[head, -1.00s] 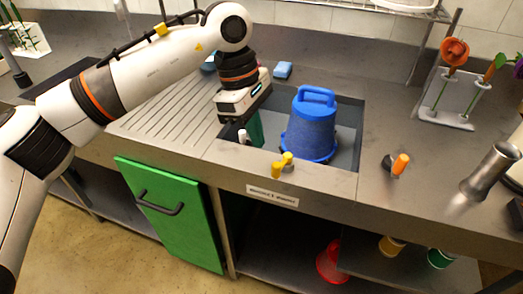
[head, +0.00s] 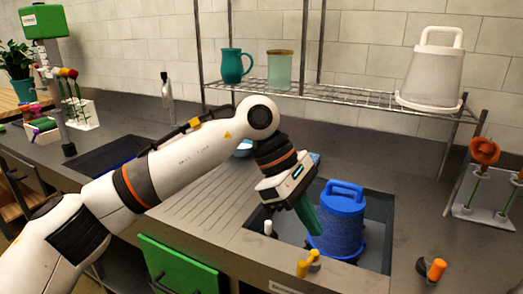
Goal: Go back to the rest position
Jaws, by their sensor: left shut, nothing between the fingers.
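My left gripper (head: 308,222) reaches in from the left and hangs over the left part of the sink (head: 376,240). Its green fingers are together with nothing between them. The fingers point down and slightly right, just left of a blue bucket-like container (head: 338,226) that stands upright in the sink with its handle on top. I cannot tell whether the fingertips touch it. My right gripper is not in view.
A wire shelf (head: 330,98) above holds a teal mug (head: 233,67), a glass jar (head: 279,70) and a white bucket (head: 434,70). A yellow tap (head: 307,264) and an orange-handled fixture (head: 434,268) stand at the front. The ribbed drainboard (head: 205,214) looks clear.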

